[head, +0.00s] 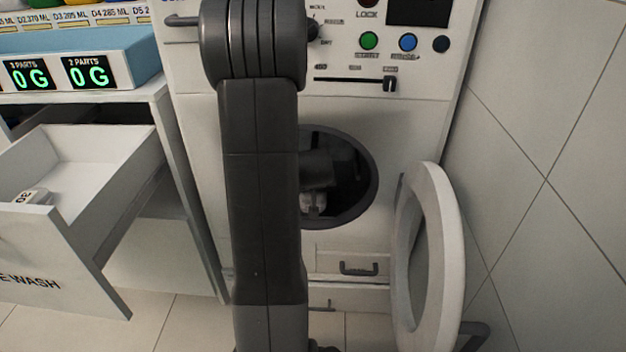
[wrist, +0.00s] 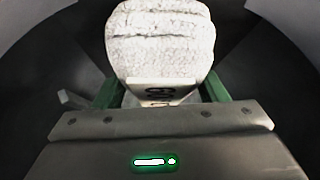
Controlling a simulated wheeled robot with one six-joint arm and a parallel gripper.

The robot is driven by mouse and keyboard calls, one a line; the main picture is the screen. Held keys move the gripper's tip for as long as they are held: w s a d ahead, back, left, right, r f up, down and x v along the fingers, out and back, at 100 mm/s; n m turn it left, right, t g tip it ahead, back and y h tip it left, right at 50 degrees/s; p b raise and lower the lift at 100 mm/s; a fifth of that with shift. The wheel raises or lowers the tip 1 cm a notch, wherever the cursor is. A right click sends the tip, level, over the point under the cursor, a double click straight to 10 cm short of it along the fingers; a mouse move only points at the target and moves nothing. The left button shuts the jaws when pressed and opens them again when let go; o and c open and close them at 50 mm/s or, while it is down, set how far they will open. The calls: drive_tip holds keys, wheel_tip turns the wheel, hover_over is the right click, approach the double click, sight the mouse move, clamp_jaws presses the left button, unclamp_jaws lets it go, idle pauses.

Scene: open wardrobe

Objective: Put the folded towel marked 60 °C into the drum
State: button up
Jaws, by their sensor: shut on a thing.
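A folded white towel (wrist: 160,42) fills the top middle of the wrist view, with a white tag (wrist: 160,88) whose dark print is only partly readable. My gripper (wrist: 160,98) is shut on the towel, its green fingers on both sides. Dark curved walls of the drum (wrist: 268,68) surround them. In the head view, my arm reaches into the round opening of the drum (head: 358,195). A small pale part of the towel (head: 313,202) shows inside; the rest is hidden by my arm.
The round white door (head: 452,240) stands open at the right, near the tiled wall (head: 570,150). A drawer (head: 100,150) is pulled out at the left, with a small marked white item (head: 34,197) in it. The control panel is above the opening.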

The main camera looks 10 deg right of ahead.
drive_tip(key=shift+w+d+f, duration=0.15)
drive_tip(key=shift+w+f, duration=0.05)
drive_tip(key=shift+w, duration=0.5)
drive_tip(key=shift+w+d+f, duration=0.15)
drive_tip(key=shift+w, duration=0.55)
drive_tip(key=shift+f+b, duration=0.4)
drive_tip(key=shift+f, duration=0.1)
drive_tip(key=shift+f, duration=0.1)
drive_tip(key=o, duration=1.3)
drive_tip(key=shift+o, duration=0.2)
